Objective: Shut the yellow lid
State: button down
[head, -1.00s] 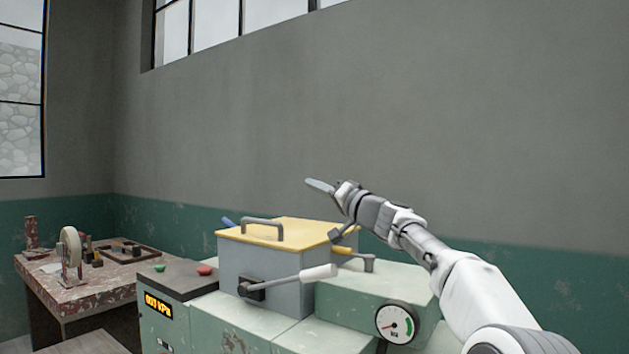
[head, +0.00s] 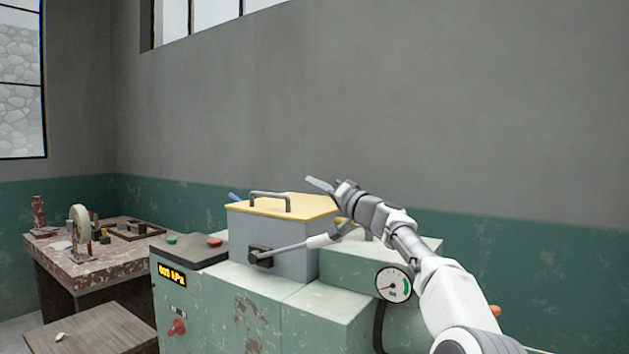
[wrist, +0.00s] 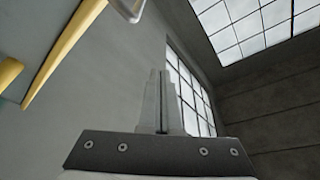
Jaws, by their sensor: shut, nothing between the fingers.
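The yellow lid (head: 300,206) lies across the top of the blue-grey box (head: 285,234) in the head view, with a grey bar handle (head: 270,195) on it. I cannot tell whether it sits fully down. A yellow edge (wrist: 63,55) shows at the upper left of the wrist view; how it joins the lid is unclear. My gripper (head: 319,185) is shut and empty, at the lid's right in the picture and near the height of its top; contact cannot be judged. Its fingers (wrist: 162,102) are together in the wrist view.
A lever (head: 290,248) with a white grip projects from the box front below my gripper. A pressure gauge (head: 394,284) and red and green buttons are on the green machine (head: 235,305). A cluttered worktable (head: 95,270) stands at the left.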

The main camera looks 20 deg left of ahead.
jog(key=shift+s+a+f, duration=0.1)
jog(key=shift+f, duration=0.25)
jog(key=shift+f, duration=0.1)
dwell(0.4)
jog(key=s+d+b, duration=0.3)
jog(key=d+b, duration=0.3)
jog(key=d, duration=0.3)
jog(key=s+a+f+n+g+h, duration=0.1)
jog(key=s+f+g+h, duration=0.15)
jog(key=s+f, duration=0.4)
jog(key=s+a+f+n+g+h, duration=0.1)
jog(key=s+f+g+h, duration=0.2)
jog(key=s, duration=0.7)
jog(key=s+d+f+m+h, duration=0.1)
jog(key=s+d+f+h, duration=0.3)
jog(key=s+d+f, duration=0.45)
jog(key=s+d+f+m+h, duration=0.2)
jog(key=s+d+f+h, duration=0.25)
jog(key=s+d, duration=0.65)
jog(key=s+d+f+m+h, duration=0.1)
jog(key=s+d+f+h, duration=0.2)
jog(key=s+d+f, duration=0.65)
notch_tip(320, 180, up, 30)
jog(key=s+a+p, duration=0.1)
jog(key=p, duration=2.7)
jog(key=shift+s+f+m+p, duration=0.25)
jog(key=shift+s+m+p, duration=0.05)
jog(key=shift+s+p, duration=0.05)
